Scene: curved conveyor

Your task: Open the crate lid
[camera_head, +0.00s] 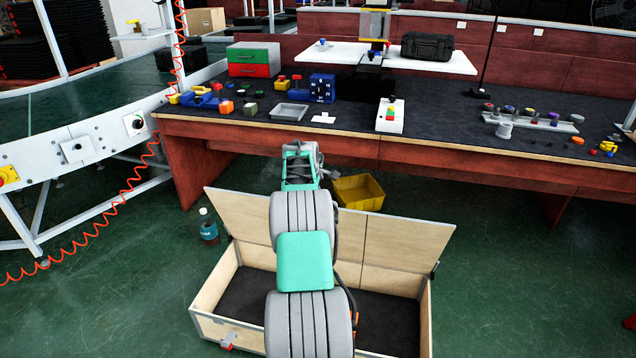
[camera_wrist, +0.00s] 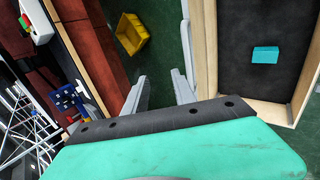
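The wooden crate (camera_head: 212,290) stands on the floor in front of the workbench. Its lid (camera_head: 400,247) is raised and leans back from the far side, so the dark interior is exposed. In the wrist view the crate's wooden side (camera_wrist: 222,70) and dark floor show at right, with a teal block (camera_wrist: 265,55) inside; my arm covers the middle of the crate in the head view. My gripper (camera_head: 322,180) is beyond the lid's upper edge. In the wrist view its fingers (camera_wrist: 160,88) are spread apart with nothing between them.
A yellow bin (camera_head: 359,192) sits on the floor behind the lid, near my gripper. The workbench (camera_head: 450,155) with small parts stands beyond. A bottle (camera_head: 208,226) stands left of the crate. A curved conveyor (camera_head: 75,115) is at left.

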